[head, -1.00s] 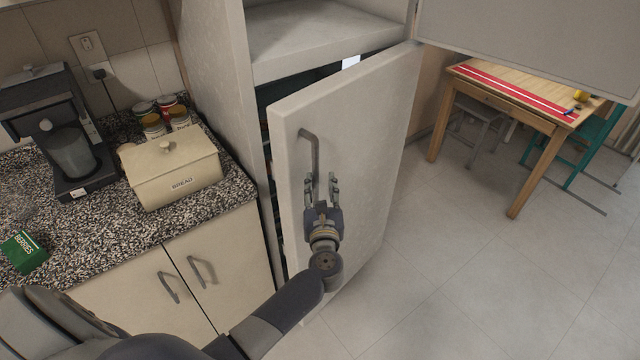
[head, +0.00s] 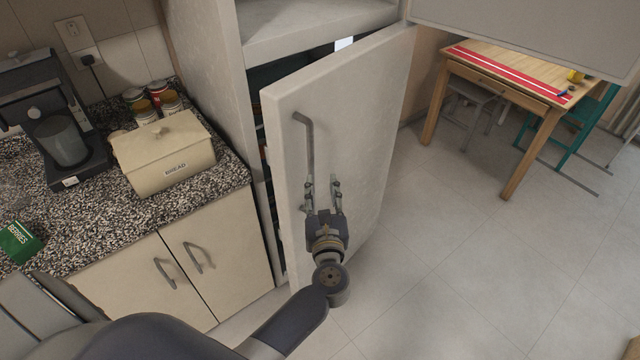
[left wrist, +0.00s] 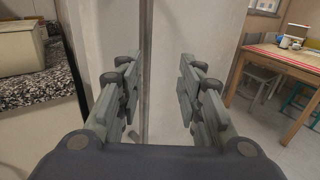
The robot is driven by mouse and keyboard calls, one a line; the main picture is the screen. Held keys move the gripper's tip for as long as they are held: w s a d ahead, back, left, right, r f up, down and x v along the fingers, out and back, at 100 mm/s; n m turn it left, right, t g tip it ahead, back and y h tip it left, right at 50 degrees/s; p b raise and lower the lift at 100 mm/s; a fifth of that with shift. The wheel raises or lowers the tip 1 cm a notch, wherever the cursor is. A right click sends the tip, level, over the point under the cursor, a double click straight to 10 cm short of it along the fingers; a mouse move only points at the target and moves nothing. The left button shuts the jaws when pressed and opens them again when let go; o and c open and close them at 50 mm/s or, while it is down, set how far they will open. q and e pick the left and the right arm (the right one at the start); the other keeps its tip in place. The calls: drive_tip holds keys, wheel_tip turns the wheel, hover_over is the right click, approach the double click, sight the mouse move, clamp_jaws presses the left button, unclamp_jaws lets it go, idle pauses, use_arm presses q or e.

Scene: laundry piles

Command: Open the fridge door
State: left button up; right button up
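The fridge door (head: 350,120) is pale and stands ajar, with a dark gap along its left edge. A grey bar handle (head: 309,146) runs down the door's front near that edge. My left gripper (head: 322,186) is in front of the door at the lower part of the handle. In the left wrist view, my left gripper's fingers (left wrist: 160,78) are spread apart. A vertical bar, which looks like the handle (left wrist: 147,60), shows between them, nearer the left finger. I cannot tell whether it touches. My right gripper is in neither view.
A speckled counter (head: 95,205) with a bread box (head: 165,155) and a coffee machine (head: 55,130) is on the left. A wooden table (head: 505,75) with chairs stands at the back right. The floor (head: 450,240) right of the door is clear.

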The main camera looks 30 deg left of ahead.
use_arm(q)
drive_tip(key=shift+w+d+b+v, duration=0.1)
drive_tip(key=shift+d+b+v, duration=0.1)
drive_tip(key=shift+v, duration=0.9)
drive_tip(key=shift+w+d+b+v, duration=0.1)
drive_tip(key=shift+d+v, duration=0.05)
drive_tip(key=shift+v, duration=0.95)
